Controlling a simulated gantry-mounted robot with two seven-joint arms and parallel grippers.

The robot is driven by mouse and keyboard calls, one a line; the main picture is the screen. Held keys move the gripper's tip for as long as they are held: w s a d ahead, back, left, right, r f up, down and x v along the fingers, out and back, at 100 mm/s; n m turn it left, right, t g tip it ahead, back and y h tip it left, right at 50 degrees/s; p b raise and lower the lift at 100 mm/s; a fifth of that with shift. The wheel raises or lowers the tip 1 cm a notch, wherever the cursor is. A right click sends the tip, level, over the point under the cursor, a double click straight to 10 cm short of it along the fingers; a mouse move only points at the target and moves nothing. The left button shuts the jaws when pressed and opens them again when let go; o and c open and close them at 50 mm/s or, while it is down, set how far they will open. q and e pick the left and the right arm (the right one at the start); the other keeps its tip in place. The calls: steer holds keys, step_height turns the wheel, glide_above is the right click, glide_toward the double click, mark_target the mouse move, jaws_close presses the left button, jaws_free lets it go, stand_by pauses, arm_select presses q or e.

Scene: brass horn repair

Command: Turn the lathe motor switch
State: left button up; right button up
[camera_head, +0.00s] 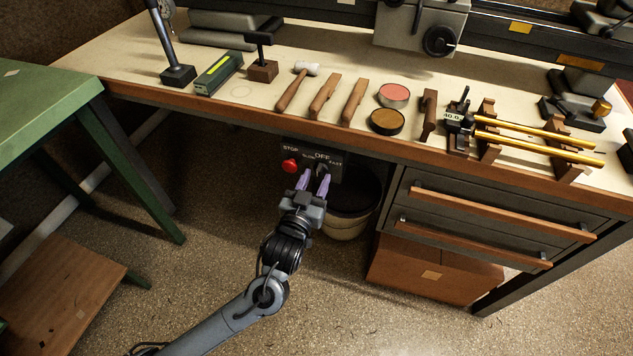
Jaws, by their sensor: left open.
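The lathe motor switch panel (304,155) hangs under the front edge of the workbench. It carries a red stop button (290,166) at its left and a dark rotary switch (322,168) marked SLOW, OFF and FAST at its right. My left gripper (314,179) is open, with its two purple fingertips pointing up at the panel, just below or in front of the rotary switch. The fingertips partly overlap the switch in the picture, and I cannot tell whether they touch it. My right gripper is not in view.
The workbench edge (250,112) overhangs the panel. A bin (350,205) stands behind my gripper, and drawers (490,215) are to the right. A green table (60,100) stands at the left. Mallets, files and tins lie on the bench. The floor in front is open.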

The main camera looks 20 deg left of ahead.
arm_select(q)
steer(key=shift+w, duration=0.65)
steer(key=shift+c, duration=0.3)
jaws_close()
